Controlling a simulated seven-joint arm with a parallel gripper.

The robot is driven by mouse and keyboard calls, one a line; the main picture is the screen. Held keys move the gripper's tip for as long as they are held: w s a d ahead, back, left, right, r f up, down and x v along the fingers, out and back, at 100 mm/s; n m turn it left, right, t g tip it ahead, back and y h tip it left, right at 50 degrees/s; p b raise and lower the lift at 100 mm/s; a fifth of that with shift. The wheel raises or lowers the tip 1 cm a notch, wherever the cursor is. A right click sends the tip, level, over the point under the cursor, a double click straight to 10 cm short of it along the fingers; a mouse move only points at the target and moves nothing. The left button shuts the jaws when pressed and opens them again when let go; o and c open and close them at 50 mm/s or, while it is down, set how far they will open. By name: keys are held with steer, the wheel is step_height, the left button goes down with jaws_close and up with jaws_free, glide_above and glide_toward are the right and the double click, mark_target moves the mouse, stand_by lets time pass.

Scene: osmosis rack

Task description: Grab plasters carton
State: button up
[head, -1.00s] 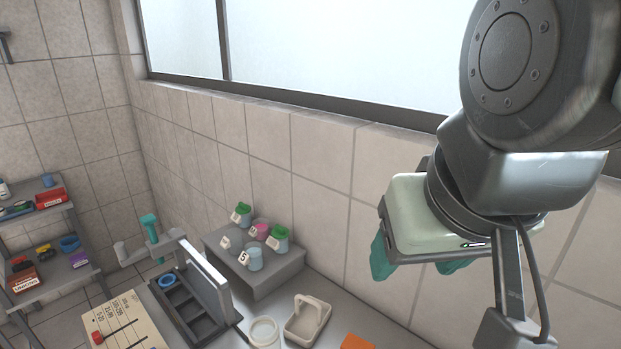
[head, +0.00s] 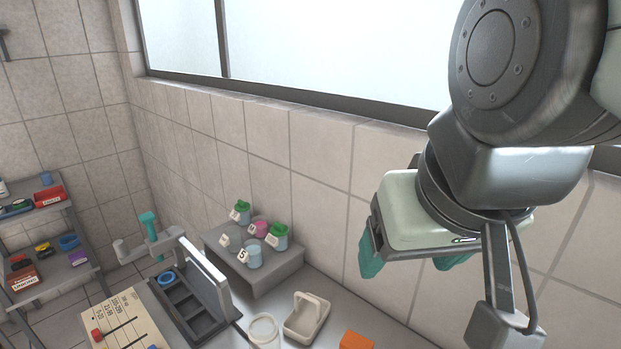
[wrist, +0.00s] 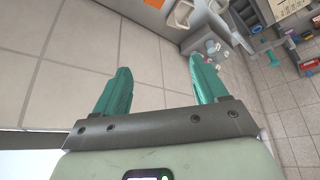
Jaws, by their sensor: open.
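My gripper (head: 412,262) hangs high at the right in the head view, in front of the tiled wall. Its teal fingers are spread, and in the wrist view (wrist: 160,65) nothing is between them. I cannot tell for certain which item is the plasters carton, as labels are too small to read. A brown-red labelled carton (head: 25,279) stands on the lower shelf at the left, and a red labelled box (head: 48,193) on the shelf above. An orange box (head: 355,340) sits on the bench at the bottom edge. My gripper is well apart from all of these.
A grey riser (head: 265,277) holds several lidded jars and cups against the wall. On the bench are a divided dark tray (head: 180,305) with an upright panel, a pale ring (head: 263,331), a cream carrier (head: 306,318) and a board with sliders (head: 122,322). Air around my gripper is free.

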steer(key=w+a+f+m+g+y, duration=0.2)
steer(key=w+a+f+g+y, duration=0.35)
steer(key=f, duration=0.55)
steer(key=w+d+f+m+y, duration=0.3)
steer(key=d+f+m, duration=0.15)
steer(key=f, duration=0.25)
steer(key=w+d+f+m+y, duration=0.3)
steer(key=f+m, duration=0.2)
steer(key=f, duration=0.2)
steer(key=m+t+y, duration=0.3)
steer(key=m+t, duration=0.7)
steer(key=m, duration=0.4)
glide_toward(348, 346)
steer(key=shift+w+d+f, duration=0.25)
steer(key=shift+f, duration=0.3)
steer(key=shift+w+d+f, duration=0.25)
steer(key=shift+w+f, duration=0.05)
steer(key=shift+f, duration=0.2)
steer(key=shift+w+a+f, duration=0.1)
steer(key=shift+w+a, duration=0.05)
steer(key=shift+a, duration=0.15)
steer(key=x, duration=1)
steer(key=shift+w+f, duration=0.1)
